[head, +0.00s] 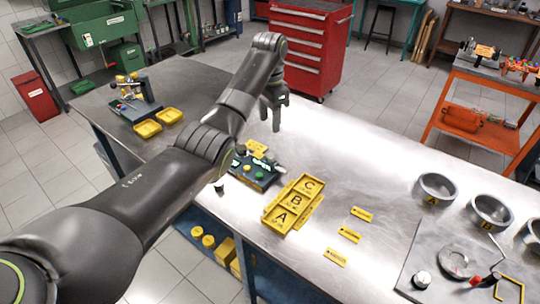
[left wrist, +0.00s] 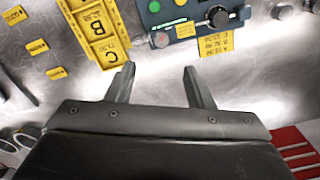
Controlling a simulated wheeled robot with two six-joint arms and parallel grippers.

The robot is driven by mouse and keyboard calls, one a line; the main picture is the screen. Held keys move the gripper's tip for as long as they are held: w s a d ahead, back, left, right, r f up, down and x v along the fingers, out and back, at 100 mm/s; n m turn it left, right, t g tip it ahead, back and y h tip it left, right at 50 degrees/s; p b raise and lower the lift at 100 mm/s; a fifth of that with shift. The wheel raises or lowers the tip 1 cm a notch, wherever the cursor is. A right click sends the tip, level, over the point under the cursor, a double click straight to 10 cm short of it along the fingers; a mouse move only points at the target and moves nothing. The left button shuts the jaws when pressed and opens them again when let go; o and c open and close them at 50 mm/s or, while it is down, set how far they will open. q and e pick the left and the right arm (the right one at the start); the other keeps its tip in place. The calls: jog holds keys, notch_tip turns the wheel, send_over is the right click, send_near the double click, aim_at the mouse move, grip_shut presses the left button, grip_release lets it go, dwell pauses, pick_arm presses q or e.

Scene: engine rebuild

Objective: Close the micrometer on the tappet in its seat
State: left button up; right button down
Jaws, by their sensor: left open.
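The dark gauge stand (head: 262,180) sits on the steel bench, partly behind my left forearm in the head view. In the left wrist view the stand (left wrist: 160,15) shows a green lit strip, green buttons and a micrometer (left wrist: 217,16) with a black knob at its right end. A tappet in its seat cannot be made out clearly; the top of the stand is cut off by the frame. My left gripper (head: 275,104) is open and empty, above the bench beyond the stand. In the wrist view its fingers (left wrist: 158,72) are apart, pointing toward the stand without touching it.
A yellow A-B-C tray (head: 293,204) lies right of the stand, with yellow tags (head: 349,235) beyond. Grey rings (head: 436,189) and a dark plate (head: 423,252) with tools are at right. Yellow bins (head: 147,128) are at left.

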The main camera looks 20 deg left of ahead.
pick_arm(q)
jog(key=p, duration=0.2)
send_over(270, 155)
notch_tip(270, 155, down, 8)
jog(key=shift+r, duration=0.1)
notch_tip(270, 155, down, 4)
jog(key=shift+f, duration=0.6)
pick_arm(e)
jog(key=shift+w+r, duration=1.2)
pick_arm(q)
jog(key=shift+c, duration=0.3)
jog(key=c, duration=0.9)
pick_arm(e)
jog(key=shift+w, duration=0.3)
